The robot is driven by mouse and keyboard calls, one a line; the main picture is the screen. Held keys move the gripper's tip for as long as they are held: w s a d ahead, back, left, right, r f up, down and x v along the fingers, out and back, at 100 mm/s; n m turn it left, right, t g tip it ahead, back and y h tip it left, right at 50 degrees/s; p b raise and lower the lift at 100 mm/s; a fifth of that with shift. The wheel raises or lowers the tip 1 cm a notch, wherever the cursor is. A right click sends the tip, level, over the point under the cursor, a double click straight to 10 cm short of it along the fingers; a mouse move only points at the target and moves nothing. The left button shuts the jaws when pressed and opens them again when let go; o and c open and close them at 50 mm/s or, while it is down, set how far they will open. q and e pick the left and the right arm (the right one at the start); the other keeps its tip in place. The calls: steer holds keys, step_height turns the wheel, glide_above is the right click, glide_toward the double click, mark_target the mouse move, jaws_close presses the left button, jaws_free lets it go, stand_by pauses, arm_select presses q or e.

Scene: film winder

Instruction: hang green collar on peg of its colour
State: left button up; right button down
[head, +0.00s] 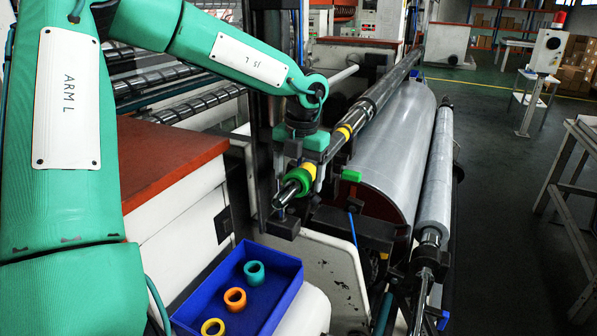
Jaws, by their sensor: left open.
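A bright green collar (300,178) appears to sit around the near end of a long dark shaft (372,100). A yellow band (309,170) shows just behind it on the shaft. My left gripper (308,153) is over the shaft's near end, just above and behind the green collar. Its jaws are open, and I cannot tell whether they touch the shaft or collar. A green block-like part (351,175) shows to the right of the shaft; I cannot tell whether it is a peg. My right gripper is out of view.
A blue tray (284,261) below holds a teal ring (254,273), an orange ring (235,299) and a yellow ring (212,328). A large film roll (395,140) and a thinner roller (437,175) lie right of the shaft. A red-topped cabinet (165,160) stands left.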

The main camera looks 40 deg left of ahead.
mark_target(287, 187)
arm_select(q)
steer(key=shift+c, duration=0.5)
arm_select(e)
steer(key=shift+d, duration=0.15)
